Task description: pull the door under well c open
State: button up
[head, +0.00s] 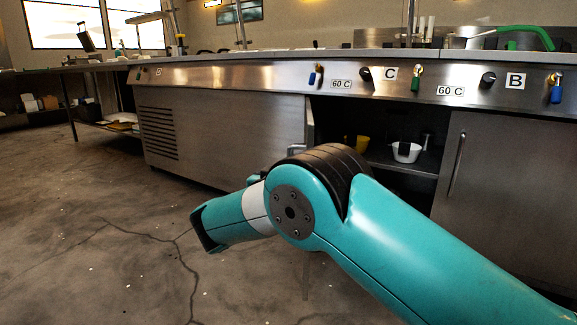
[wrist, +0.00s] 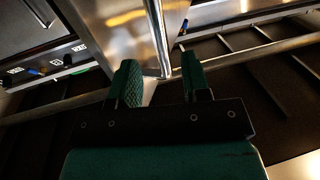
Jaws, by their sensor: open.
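Under the C label (head: 390,73), the cabinet (head: 378,112) stands open, with a dark interior and a shelf. Its door (head: 309,128) shows nearly edge-on at the left side of the opening, swung out; my arm hides its lower part. In the wrist view the steel door panel (wrist: 120,22) rises ahead with its long bar handle (wrist: 156,38). My gripper (wrist: 160,74) is open, with the lower end of the handle between its green fingertips. I cannot tell whether either finger touches it. In the head view my arm hides the gripper.
A yellow cup (head: 362,143) and a white container (head: 406,152) sit inside the cabinet. The door under B (head: 500,190) is shut, with a vertical handle. A louvred steel panel (head: 220,135) stands left. The cracked floor (head: 90,240) at left is clear.

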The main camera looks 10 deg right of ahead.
jog(key=b+v, duration=1.1)
jog(key=b, duration=0.4)
jog(key=shift+f, duration=0.2)
jog(key=shift+r, duration=0.15)
